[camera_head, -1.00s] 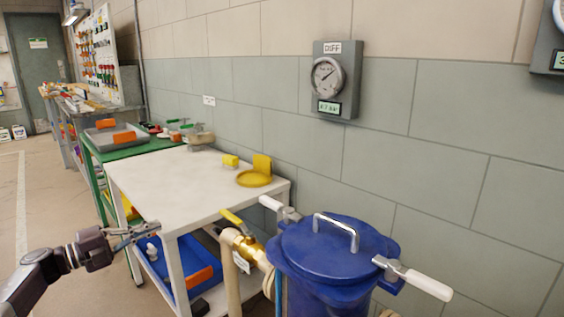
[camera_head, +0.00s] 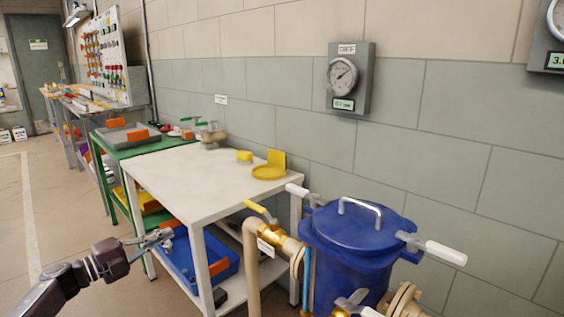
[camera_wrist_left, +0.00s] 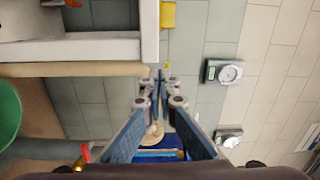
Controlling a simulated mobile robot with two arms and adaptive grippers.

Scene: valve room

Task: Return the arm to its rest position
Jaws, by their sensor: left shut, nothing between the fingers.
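My left gripper (camera_head: 160,240) comes in from the lower left in the head view, in front of the white table's left side and apart from it. Its fingers are shut with nothing between them. In the left wrist view my left gripper (camera_wrist_left: 159,78) reaches forward, with the pipework and part of a blue vessel beyond and below it. My right gripper is in neither view.
A white table (camera_head: 200,185) bears yellow pieces. A blue lidded vessel (camera_head: 350,250) with white-handled clamps stands at right, beside a brass valve (camera_head: 285,242). A blue bin (camera_head: 195,262) sits below the table. The floor (camera_head: 70,200) at left is clear.

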